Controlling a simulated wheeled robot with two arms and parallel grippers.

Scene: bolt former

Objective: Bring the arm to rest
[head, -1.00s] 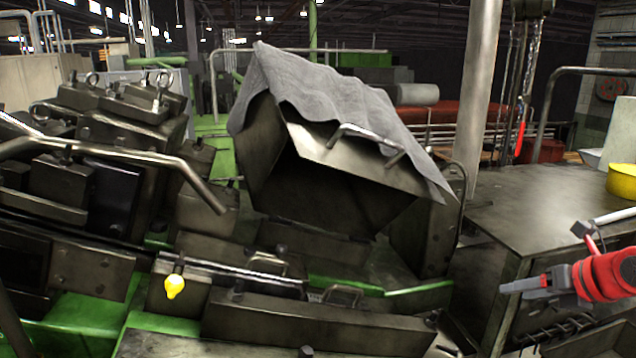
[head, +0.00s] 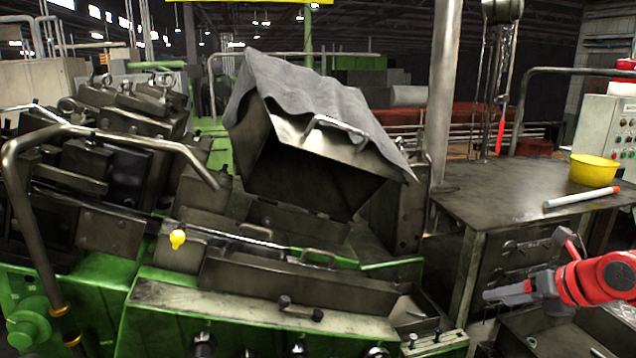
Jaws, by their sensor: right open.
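My right arm, red, comes in from the right edge in the head view. Its grey gripper (head: 507,292) points left, in front of the metal work table, and is empty. It stands apart from the machine and the table top. The gap between its fingers is hard to make out from this side. My left arm and gripper are not in view.
The bolt former (head: 165,312) fills the left and middle, with a raised hood under a grey cloth (head: 300,90). A metal table (head: 490,205) at right holds a yellow bowl (head: 593,170) and a white stick with an orange tip (head: 580,198). A control panel (head: 622,140) stands behind.

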